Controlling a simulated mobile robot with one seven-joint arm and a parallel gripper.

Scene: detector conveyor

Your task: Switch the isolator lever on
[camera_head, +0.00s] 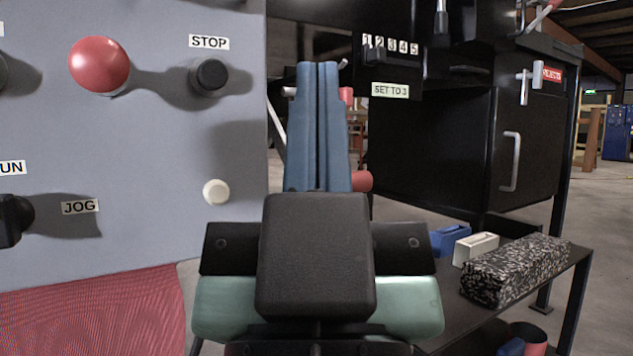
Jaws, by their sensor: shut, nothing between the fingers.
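My gripper (318,66) points away from me in the middle of the view. Its two blue fingers are shut together with nothing between them. The fingertips are to the right of the grey control panel (150,135), in front of a dark machine. No lever in view is labelled as the isolator, and I cannot tell which part it is. My gripper hides part of the area behind it, where small red parts (362,181) show beside the fingers.
The panel holds a red mushroom button (99,65), a black STOP button (209,75) and a white button (216,192). A numbered selector (375,50) is marked SET TO 3. A black cabinet (440,140) stands right. A speckled block (515,268) lies on a low shelf (560,285).

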